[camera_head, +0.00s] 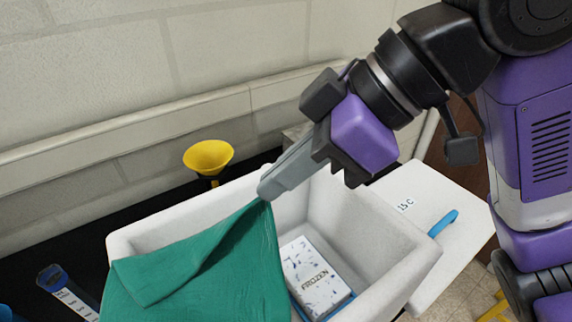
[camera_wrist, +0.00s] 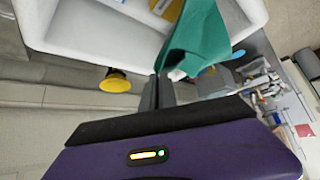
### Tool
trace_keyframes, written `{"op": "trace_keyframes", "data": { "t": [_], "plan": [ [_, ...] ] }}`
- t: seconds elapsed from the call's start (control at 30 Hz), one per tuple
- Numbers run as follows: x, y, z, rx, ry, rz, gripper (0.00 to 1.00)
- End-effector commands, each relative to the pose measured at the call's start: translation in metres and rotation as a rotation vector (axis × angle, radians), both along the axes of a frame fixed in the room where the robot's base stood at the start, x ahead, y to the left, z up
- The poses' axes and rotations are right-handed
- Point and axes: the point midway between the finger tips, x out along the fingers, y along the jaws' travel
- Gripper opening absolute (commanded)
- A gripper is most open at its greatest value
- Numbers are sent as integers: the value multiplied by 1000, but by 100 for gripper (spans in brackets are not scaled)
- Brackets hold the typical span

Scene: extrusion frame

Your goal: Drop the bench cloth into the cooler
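The bench cloth (camera_head: 205,268) is green and hangs from my gripper (camera_head: 268,190) by one corner. It drapes over the left part of the white cooler (camera_head: 122,243), covering part of its rim and opening. The cooler is open, and a white box marked FROZEN (camera_head: 316,278) lies inside. In the wrist view the cloth (camera_wrist: 200,40) spreads out from between the fingertips (camera_wrist: 164,78). My gripper is shut on the cloth, just above the cooler. The cloth's lower end is cut off in the head view.
A yellow funnel (camera_head: 208,157) stands behind the cooler. A white lid (camera_head: 432,205) marked 15 C, with a blue object (camera_head: 443,223) on it, lies to the right. A blue-capped cylinder (camera_head: 52,278) is at left. The wall (camera_head: 80,80) is close behind.

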Motion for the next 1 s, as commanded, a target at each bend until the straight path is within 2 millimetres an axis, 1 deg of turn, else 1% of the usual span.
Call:
{"op": "trace_keyframes", "data": {
  "t": [0.13,0.27,0.6,0.7,0.8,1.0],
  "plan": [
    [-3,3,-2,10,-2,22,0],
    [-3,2,-11,10,-3,21,0],
    [-3,2,-49,9,-3,19,0],
    [-3,2,-56,9,-3,19,0],
    [-3,2,-60,9,-4,20,0],
    [-3,2,-58,9,-2,20,0]
  ]
}}
